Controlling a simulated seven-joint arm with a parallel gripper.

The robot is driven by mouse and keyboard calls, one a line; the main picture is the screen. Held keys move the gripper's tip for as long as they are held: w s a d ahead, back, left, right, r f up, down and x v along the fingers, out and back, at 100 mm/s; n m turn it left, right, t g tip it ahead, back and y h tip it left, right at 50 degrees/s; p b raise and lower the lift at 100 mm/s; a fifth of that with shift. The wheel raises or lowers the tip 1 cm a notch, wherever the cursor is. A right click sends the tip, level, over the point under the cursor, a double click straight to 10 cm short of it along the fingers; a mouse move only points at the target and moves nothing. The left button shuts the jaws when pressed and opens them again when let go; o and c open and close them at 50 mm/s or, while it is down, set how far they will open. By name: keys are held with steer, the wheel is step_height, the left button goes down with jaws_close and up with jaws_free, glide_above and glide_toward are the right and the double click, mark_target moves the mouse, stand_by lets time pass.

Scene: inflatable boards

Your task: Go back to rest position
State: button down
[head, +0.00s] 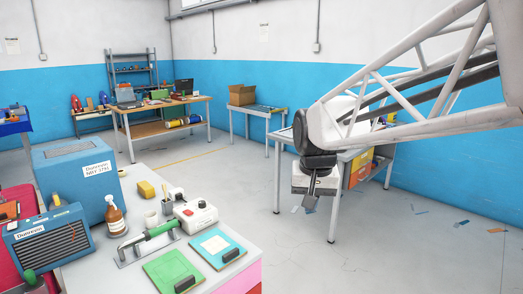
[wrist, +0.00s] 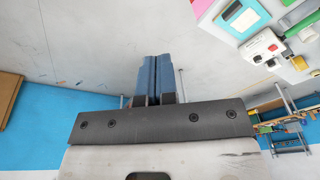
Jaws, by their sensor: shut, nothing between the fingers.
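My gripper (head: 310,204) hangs at the end of my white truss arm, right of centre in the head view, in the air beyond the right edge of the near workbench. In the wrist view its two blue-grey fingers (wrist: 157,60) are together, with nothing between them. It touches no object that I can see. The floor lies beyond the fingertips in the wrist view.
The near workbench (head: 140,205) holds a green board (head: 172,270), a blue board (head: 219,247), a green-handled tool (head: 150,240), a white-and-red box (head: 195,214) and a spray bottle (head: 115,216). A table (head: 333,222) stands behind my gripper. Scraps litter the floor at right.

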steer(key=s+d+f, duration=0.2)
steer(key=s, duration=0.5)
steer(key=s+d+f, duration=0.3)
steer(key=s, duration=0.4)
steer(key=s+d+f, duration=0.2)
steer(key=s, duration=0.6)
steer(key=shift+d+f+n+t, duration=0.15)
steer(key=shift+f+n+t, duration=0.15)
steer(key=shift+n, duration=0.1)
steer(key=c, duration=1.8)
jaws_free()
steer(key=shift+r, duration=0.1)
